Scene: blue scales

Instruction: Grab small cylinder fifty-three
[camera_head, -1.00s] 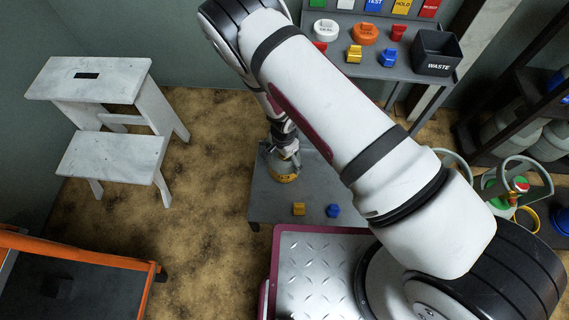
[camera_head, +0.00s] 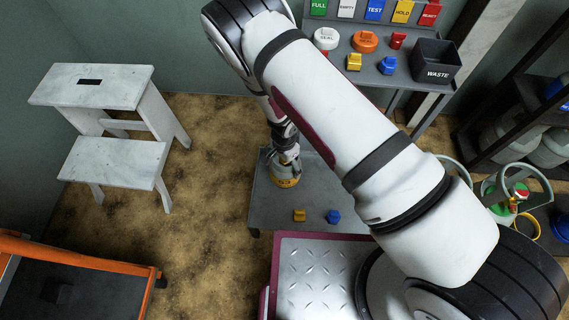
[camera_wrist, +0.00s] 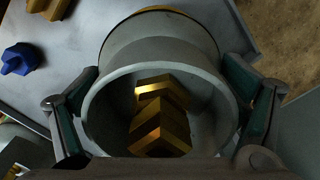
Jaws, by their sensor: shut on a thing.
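The small cylinder (camera_head: 285,181) has a yellow band with dark marks that look like 53. In the head view it is at the left part of the low grey platform (camera_head: 275,208); I cannot tell whether it touches it. In the wrist view its grey collar (camera_wrist: 160,75) fills the middle, with a brass valve inside. My gripper (camera_head: 287,157) is above the cylinder in the head view. In the wrist view my gripper (camera_wrist: 160,112) has its fingers on both sides of the collar, shut on it. The cylinder's lower part is hidden there.
A yellow block (camera_head: 300,215) and a blue block (camera_head: 333,216) lie on the platform nearby. A shelf (camera_head: 385,72) with a black waste bin (camera_head: 436,60) stands behind. A white step stool (camera_head: 113,160) is left, gas cylinders (camera_head: 500,193) right.

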